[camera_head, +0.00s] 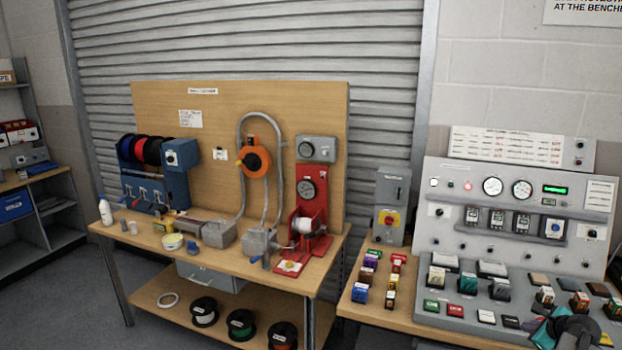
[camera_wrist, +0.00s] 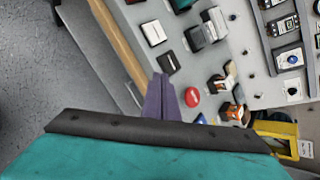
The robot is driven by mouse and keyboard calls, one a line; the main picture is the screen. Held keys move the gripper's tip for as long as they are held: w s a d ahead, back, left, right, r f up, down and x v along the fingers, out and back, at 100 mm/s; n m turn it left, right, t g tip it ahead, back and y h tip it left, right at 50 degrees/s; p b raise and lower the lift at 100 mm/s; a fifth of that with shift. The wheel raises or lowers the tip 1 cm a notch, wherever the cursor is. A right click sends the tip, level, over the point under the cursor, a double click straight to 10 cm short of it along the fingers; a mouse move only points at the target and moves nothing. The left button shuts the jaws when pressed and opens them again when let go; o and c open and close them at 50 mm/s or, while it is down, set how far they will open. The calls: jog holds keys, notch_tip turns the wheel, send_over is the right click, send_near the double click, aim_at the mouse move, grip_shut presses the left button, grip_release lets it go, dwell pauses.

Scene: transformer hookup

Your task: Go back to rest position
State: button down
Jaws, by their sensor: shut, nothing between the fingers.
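My gripper shows in the wrist view as two purple fingers (camera_wrist: 161,98) closed together, with nothing between them. Below them are a dark bar and a teal body part of mine. In the head view, my gripper's teal and dark end (camera_head: 562,328) is at the lower right, over the front part of the grey test panel (camera_head: 395,318). Its fingertips are hard to make out there. The wrist view shows the fingers above the panel's edge, beside a red button (camera_wrist: 192,96). I cannot tell the height of the gap.
A wooden workbench (camera_head: 210,262) with a backboard, an orange reel (camera_head: 254,161) and a red stand stands at the left. Small coloured blocks (camera_head: 362,280) lie left of the panel. Meters and a sloped panel rise behind. In the wrist view, grey floor (camera_wrist: 40,70) lies clear at the left.

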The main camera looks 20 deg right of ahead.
jog(key=w+a+f+n+y+b, duration=0.2)
jog(key=w+a+f, duration=0.55)
jog(key=a, duration=0.35)
jog(key=w+a+f+n+y+b, duration=0.1)
jog(key=w+a+f+y, duration=0.1)
jog(key=w+a+f, duration=0.55)
jog(key=a+f+n+g+y+b, duration=0.1)
jog(key=a+f+n, duration=0.1)
jog(key=a+f, duration=0.5)
jog(key=a+f+n+g+y+b, duration=0.1)
jog(key=a+f, duration=0.1)
jog(key=a, duration=0.9)
jog(key=a+f+n+g+y+b, duration=0.1)
jog(key=a+f+n+g, duration=0.1)
jog(key=a+f, duration=0.5)
jog(key=s+a+f+n+g+b, duration=0.1)
jog(key=s+a+f+n+g, duration=0.2)
jog(key=s+a+f+n, duration=0.65)
jog(key=s+a+f+m+g+b, duration=0.1)
jog(key=s+a+f+g+b, duration=0.15)
jog(key=s+a, duration=0.75)
jog(key=s+a+f+n+g+h, duration=0.1)
jog(key=s+a+n+g, duration=0.1)
jog(key=s+n, duration=0.5)
jog(key=s+a+f+n+g+h, duration=0.1)
jog(key=s+a+n+g+h, duration=0.1)
jog(key=s+n, duration=0.6)
jog(key=shift+a+g, duration=0.2)
jog(key=shift+g, duration=0.15)
